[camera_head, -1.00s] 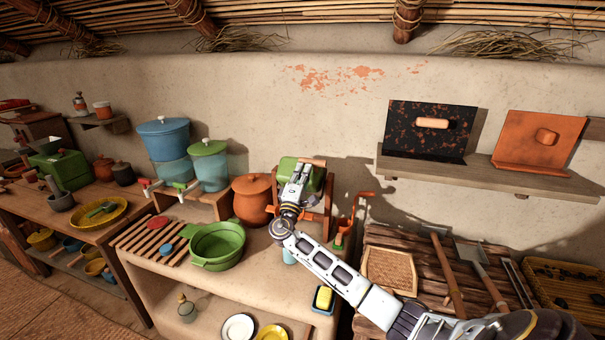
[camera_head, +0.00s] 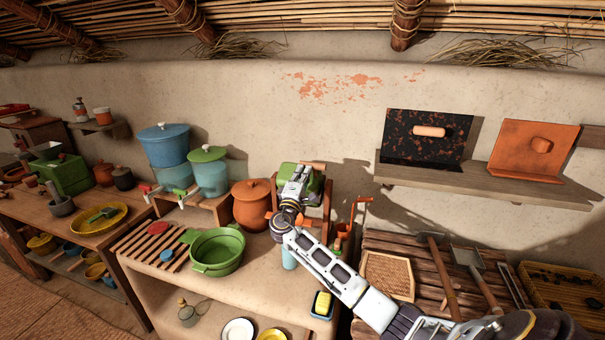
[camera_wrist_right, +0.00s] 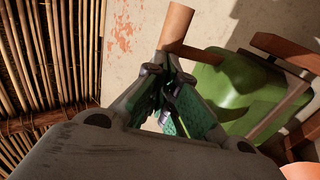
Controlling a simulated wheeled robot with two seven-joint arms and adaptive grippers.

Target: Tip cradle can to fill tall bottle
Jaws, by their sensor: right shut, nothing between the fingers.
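The green can (camera_head: 288,170) sits in a wooden cradle (camera_head: 327,203) on the clay counter. It has a wooden handle (camera_head: 313,164) at its top, and my arm hides part of it. My right gripper (camera_head: 301,174) is at the can's front, close to the handle. In the right wrist view its fingers (camera_wrist_right: 160,72) are shut and empty just below the handle (camera_wrist_right: 176,26), with the green can (camera_wrist_right: 238,92) behind to the right. I cannot tell whether they touch it. A light-blue bottle (camera_head: 289,259) stands below the cradle, partly hidden by my arm. My left gripper is out of view.
An orange lidded pot (camera_head: 251,206) stands just left of the cradle and a green pot (camera_head: 217,252) in front of it. An orange crank device (camera_head: 352,220) stands to the right. A wall shelf (camera_head: 470,182) with two slabs is above the right counter.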

